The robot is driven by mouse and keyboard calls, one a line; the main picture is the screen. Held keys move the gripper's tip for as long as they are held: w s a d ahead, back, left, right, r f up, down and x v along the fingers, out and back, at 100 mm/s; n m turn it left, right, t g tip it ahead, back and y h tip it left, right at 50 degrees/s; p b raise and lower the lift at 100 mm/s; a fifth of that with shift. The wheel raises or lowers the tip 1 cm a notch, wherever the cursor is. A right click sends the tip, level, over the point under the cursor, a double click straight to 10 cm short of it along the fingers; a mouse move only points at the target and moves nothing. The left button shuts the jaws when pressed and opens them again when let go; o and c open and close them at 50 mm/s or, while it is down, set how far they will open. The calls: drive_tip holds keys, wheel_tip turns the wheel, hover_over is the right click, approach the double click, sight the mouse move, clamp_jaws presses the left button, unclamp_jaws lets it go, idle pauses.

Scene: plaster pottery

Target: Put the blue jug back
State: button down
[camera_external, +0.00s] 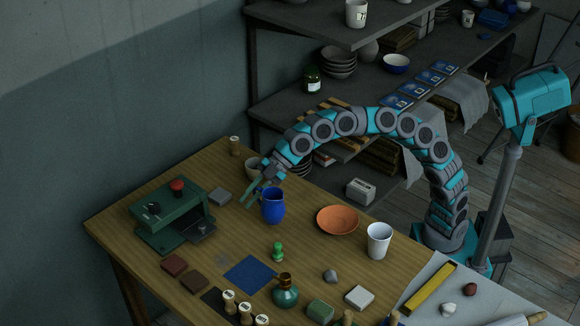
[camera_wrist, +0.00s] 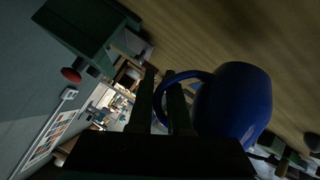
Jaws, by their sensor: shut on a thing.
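The blue jug (camera_external: 273,206) is upright over the middle of the wooden table in the external view. My gripper (camera_external: 253,194) is at its left side. In the wrist view the jug (camera_wrist: 236,105) fills the right of centre, and its loop handle reaches to my gripper's dark fingers (camera_wrist: 161,95). My gripper is shut on the jug at the handle. I cannot tell whether the jug's base touches the table. A flat dark blue square (camera_external: 250,274) lies bare on the table in front of the jug.
An orange dish (camera_external: 338,220) and a white cup (camera_external: 379,241) stand right of the jug. A green press (camera_external: 172,215) stands left, with a grey block (camera_external: 220,197) beside it. A bowl (camera_external: 254,168) is behind my gripper.

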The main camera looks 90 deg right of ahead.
drive_tip(key=shift+w+f, duration=0.1)
drive_tip(key=shift+f, duration=1.65)
drive_tip(key=shift+f, duration=0.1)
drive_tip(key=c, duration=0.9)
unclamp_jaws()
drive_tip(key=shift+o, duration=0.2)
drive_tip(key=v, duration=1.2)
drive_tip(key=shift+b, duration=0.4)
